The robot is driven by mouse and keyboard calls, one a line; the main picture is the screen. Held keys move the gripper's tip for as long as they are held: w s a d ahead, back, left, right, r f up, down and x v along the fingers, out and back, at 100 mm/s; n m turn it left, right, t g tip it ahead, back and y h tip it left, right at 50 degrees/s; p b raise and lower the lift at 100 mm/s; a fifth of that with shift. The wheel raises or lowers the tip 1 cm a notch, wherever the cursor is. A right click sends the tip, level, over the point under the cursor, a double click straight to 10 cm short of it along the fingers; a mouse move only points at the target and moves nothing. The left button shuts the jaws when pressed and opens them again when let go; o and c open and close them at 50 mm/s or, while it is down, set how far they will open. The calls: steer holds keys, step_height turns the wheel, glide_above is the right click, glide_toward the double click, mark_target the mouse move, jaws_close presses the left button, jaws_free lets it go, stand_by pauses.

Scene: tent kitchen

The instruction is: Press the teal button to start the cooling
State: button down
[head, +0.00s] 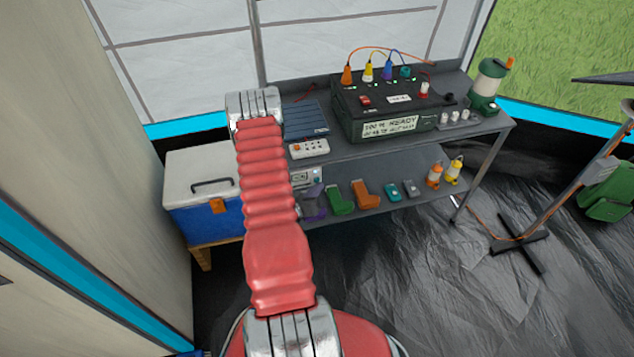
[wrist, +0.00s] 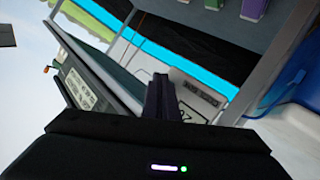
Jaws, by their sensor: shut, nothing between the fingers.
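I cannot make out a teal button in either view. In the head view a small teal plug (head: 405,71) stands on top of the dark green power box (head: 372,119), whose display reads READY. A blue cooler with a white lid (head: 205,172) stands to the left of the shelf unit. In the wrist view my gripper (wrist: 160,80) is shut and empty, its dark fingers together. A white panel with dark lettering (wrist: 198,92) shows just behind the fingers, partly hidden by them. My red arm hides part of the cooler and shelf in the head view.
The grey shelf unit (head: 478,128) also holds a white socket strip (head: 309,149) and a blue panel (head: 305,120) on top. Several coloured tools stand on its lower shelf (head: 375,208). A green lantern (head: 487,85) stands at the right end. A stand (head: 520,240) is on the floor at right.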

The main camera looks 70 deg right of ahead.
steer(key=s+a, duration=0.3)
steer(key=a, duration=0.2)
stand_by(0.7)
stand_by(0.5)
